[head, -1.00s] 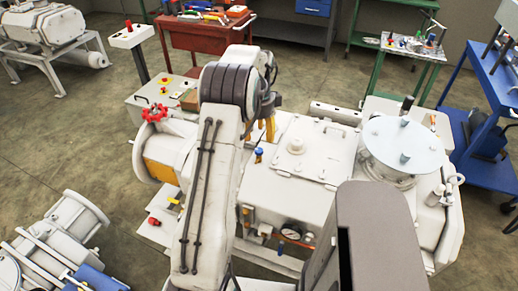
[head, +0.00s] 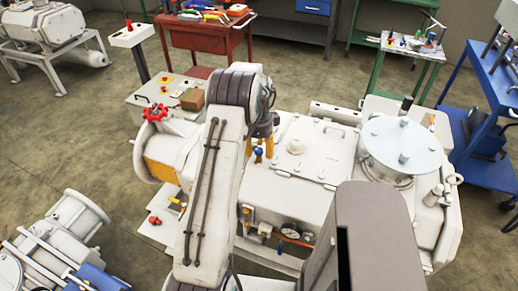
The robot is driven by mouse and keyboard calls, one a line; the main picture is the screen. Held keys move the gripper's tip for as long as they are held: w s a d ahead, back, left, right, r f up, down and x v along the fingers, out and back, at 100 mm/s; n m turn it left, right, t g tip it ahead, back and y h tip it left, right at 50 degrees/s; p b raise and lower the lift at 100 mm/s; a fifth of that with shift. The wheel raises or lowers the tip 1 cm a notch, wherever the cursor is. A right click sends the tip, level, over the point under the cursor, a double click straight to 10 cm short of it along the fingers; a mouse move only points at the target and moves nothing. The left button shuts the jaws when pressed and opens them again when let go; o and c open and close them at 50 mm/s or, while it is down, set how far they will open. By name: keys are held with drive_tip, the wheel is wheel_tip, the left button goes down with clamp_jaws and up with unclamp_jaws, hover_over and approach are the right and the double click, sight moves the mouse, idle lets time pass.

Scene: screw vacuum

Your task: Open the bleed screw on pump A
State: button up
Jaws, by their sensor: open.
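A large white pump unit (head: 300,170) stands in the middle of the head view. I cannot read a label that marks it as pump A. My gripper (head: 263,149), dark with yellow-orange fingers, points down over the left part of the unit's top, half hidden behind my arm. It is open, and I see nothing held in it. A small blue-topped fitting (head: 258,155) stands right by the fingertips; I cannot tell whether they touch. I cannot make out for sure which fitting is the bleed screw.
A red handwheel (head: 155,113) stands at the unit's left, and a round flanged lid (head: 402,146) at its right. A gauge (head: 291,231) sits on the front. Another machine (head: 55,240) lies lower left.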

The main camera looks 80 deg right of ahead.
drive_tip(key=shift+o, duration=0.2)
clamp_jaws()
idle(0.3)
drive_tip(key=shift+n, duration=0.3)
drive_tip(key=n+b, duration=0.1)
drive_tip(key=n, duration=0.2)
drive_tip(key=shift+f+n+b, duration=0.15)
drive_tip(key=shift+n+b, duration=0.15)
drive_tip(key=n+b, duration=0.1)
drive_tip(key=n, duration=0.4)
drive_tip(key=shift+n, duration=0.3)
drive_tip(key=n, duration=0.4)
drive_tip(key=shift+b, duration=0.3)
drive_tip(key=shift+a+n, duration=0.1)
drive_tip(key=shift+n, duration=2.4)
